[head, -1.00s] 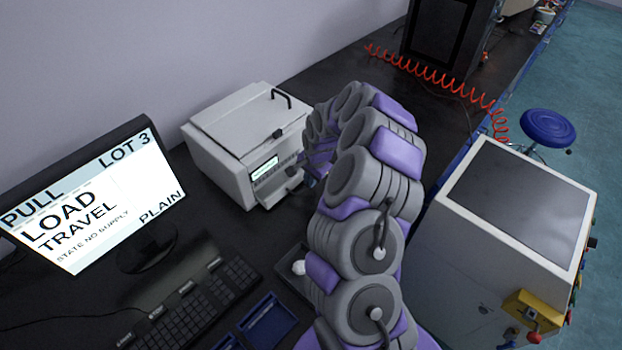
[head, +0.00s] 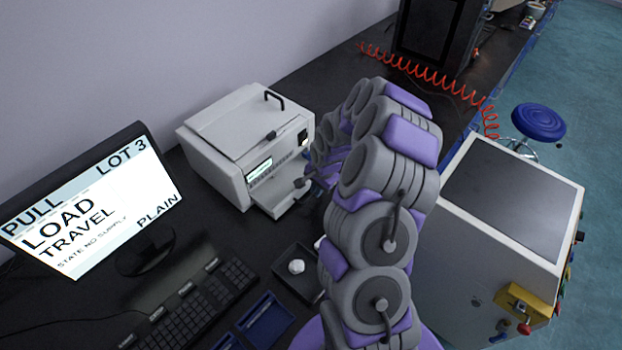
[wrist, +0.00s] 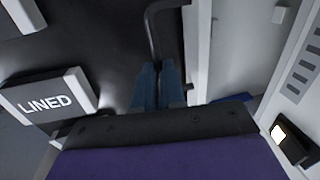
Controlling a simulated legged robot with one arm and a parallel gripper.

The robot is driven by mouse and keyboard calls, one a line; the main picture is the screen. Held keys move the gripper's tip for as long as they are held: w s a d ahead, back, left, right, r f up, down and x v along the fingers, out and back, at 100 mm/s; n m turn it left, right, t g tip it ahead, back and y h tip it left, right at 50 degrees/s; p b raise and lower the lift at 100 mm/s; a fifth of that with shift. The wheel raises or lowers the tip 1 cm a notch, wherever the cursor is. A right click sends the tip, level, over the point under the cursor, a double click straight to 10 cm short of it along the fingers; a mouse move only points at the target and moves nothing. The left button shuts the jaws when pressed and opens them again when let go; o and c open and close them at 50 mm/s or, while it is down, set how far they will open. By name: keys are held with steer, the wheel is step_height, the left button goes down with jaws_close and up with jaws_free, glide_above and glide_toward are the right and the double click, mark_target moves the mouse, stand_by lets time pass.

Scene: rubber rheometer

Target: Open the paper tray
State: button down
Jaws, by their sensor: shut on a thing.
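The white printer-like machine (head: 222,125) stands on the dark bench left of my arm in the head view. Its paper tray (head: 276,206) shows as a pale ledge low on its front, under the small lit display. In the wrist view, my gripper (wrist: 158,72) is shut on a dark bent handle (wrist: 152,22). A pale panel (wrist: 232,45) runs beside the handle, with the machine's slotted white front (wrist: 300,75) at the right. In the head view my arm hides most of the gripper and its grasp.
A monitor (head: 90,200) and keyboard (head: 195,315) stand at the left. A small dark tray (head: 290,278) with a white lump lies before the machine. A large white cabinet (head: 450,240) stands right of my arm. A LINED block (wrist: 45,100) shows in the wrist view.

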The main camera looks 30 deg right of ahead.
steer(key=shift+s+d+f, duration=0.1)
steer(key=shift+s+d, duration=0.1)
steer(key=shift+s, duration=0.8)
steer(key=shift+s+d, duration=0.2)
steer(key=shift+s, duration=0.75)
steer(key=c, duration=1.6)
jaws_free()
steer(key=o, duration=0.4)
steer(key=shift+a, duration=0.35)
steer(key=shift+w+d+r, duration=0.1)
steer(key=shift+d+r, duration=0.1)
steer(key=shift+d, duration=0.25)
steer(key=shift+d+r+p, duration=0.2)
steer(key=shift+r+p, duration=0.1)
steer(key=shift+p, duration=0.05)
step_height(320, 180, up, 16)
steer(key=s+p, duration=0.2)
steer(key=shift+s+r, duration=0.15)
steer(key=shift+s, duration=0.25)
